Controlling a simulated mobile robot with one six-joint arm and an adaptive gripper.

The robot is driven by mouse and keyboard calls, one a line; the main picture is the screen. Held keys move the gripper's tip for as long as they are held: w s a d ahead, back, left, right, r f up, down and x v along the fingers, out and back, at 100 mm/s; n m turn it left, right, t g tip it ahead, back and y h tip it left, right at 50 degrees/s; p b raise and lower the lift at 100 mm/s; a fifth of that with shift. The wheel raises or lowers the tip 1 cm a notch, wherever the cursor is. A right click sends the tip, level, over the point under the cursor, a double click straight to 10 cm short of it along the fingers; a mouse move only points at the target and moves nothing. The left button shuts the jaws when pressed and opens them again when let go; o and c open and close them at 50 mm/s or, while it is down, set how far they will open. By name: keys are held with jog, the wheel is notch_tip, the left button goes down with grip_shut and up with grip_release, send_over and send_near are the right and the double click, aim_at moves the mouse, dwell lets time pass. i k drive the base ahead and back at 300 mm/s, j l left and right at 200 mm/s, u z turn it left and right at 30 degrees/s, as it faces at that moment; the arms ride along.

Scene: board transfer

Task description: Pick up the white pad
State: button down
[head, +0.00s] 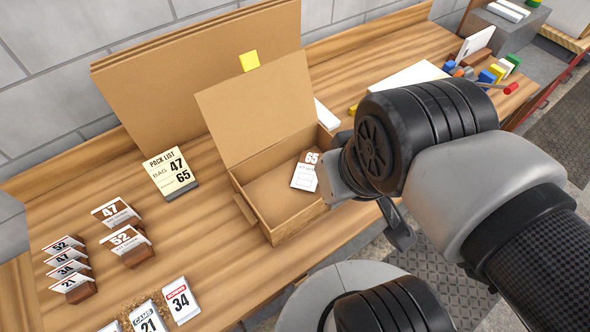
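A flat white slab (408,76) lies on the bench behind my arm, which hides part of it. It may be the white pad, but other white pieces are in view and I cannot tell for certain. A narrow white piece (326,115) shows just behind the right side of the cardboard box. My gripper (368,208) is at the right side of the box, near the bench's front edge. Its fingers look apart, with nothing seen between them. My wrist hides part of the gripper.
The open cardboard box (253,212) holds a card marked 65 (305,172). A pack list (170,173) stands left of it. Several numbered cards stand at left. Brown boards (165,85) lean at the back. Coloured markers and blocks (487,76) sit at right. Bare bench lies left of the box.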

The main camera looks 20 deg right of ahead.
aim_at(330, 123)
jog(key=i+l+u, duration=0.1)
jog(key=l+u, duration=0.3)
jog(key=l, duration=0.2)
jog(key=l+u, duration=0.35)
jog(key=l, duration=0.3)
jog(key=k+l+u, duration=0.1)
jog(key=l+u, duration=0.3)
jog(key=l, duration=0.2)
